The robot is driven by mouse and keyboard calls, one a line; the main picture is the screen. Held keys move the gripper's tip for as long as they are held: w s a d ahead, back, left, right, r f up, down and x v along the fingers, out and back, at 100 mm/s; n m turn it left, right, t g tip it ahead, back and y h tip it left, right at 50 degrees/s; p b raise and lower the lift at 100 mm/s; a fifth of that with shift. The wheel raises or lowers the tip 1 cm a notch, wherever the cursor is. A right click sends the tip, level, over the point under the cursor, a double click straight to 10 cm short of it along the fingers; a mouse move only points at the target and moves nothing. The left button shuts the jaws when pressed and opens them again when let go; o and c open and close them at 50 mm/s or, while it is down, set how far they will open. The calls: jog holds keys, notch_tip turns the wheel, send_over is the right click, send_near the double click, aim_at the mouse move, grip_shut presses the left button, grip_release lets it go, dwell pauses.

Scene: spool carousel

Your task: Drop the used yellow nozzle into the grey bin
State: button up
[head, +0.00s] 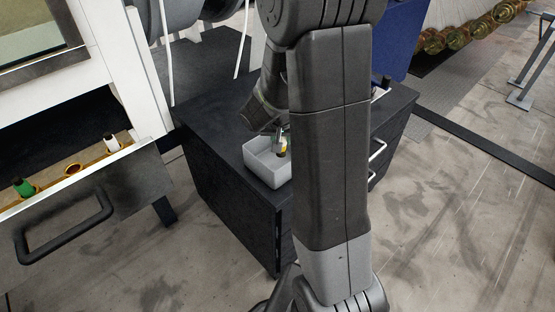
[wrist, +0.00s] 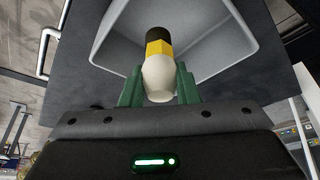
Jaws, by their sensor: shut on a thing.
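The yellow nozzle (wrist: 159,68) is in my gripper (wrist: 159,86), between its two green fingers. In the wrist view it has a dark end, a yellow band and a cream body, and its dark end points into the grey bin (wrist: 113,45). In the head view the grey bin (head: 266,172) is an open box on top of a dark cabinet. My gripper (head: 281,141) is over the bin's opening there, with a bit of the nozzle (head: 283,151) showing. My arm hides part of the scene to the right of the bin.
The dark cabinet (head: 222,150) has pale handles on its right side. At left, an open drawer (head: 100,190) holds a green item (head: 22,187) and a white item (head: 112,143) in orange-rimmed holders, with one empty ring (head: 72,169) between them.

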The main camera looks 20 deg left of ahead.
jog(key=o, duration=1)
jog(key=shift+o, duration=0.2)
jog(key=shift+r, duration=0.15)
jog(key=p+v, duration=0.1)
jog(key=v, duration=1.2)
jog(key=shift+s+r, duration=0.2)
jog(key=shift+s, duration=0.05)
jog(key=b+x, duration=0.1)
jog(key=x, duration=1.2)
jog(key=shift+w+d+f, duration=0.1)
jog(key=shift+w+f, duration=0.05)
jog(key=shift+w, duration=0.05)
jog(key=shift+w+r+p, duration=0.15)
jog(key=shift+r+p, duration=0.1)
jog(key=shift+p, duration=0.1)
jog(key=shift+r+p, duration=0.6)
jog(key=shift+r, duration=0.45)
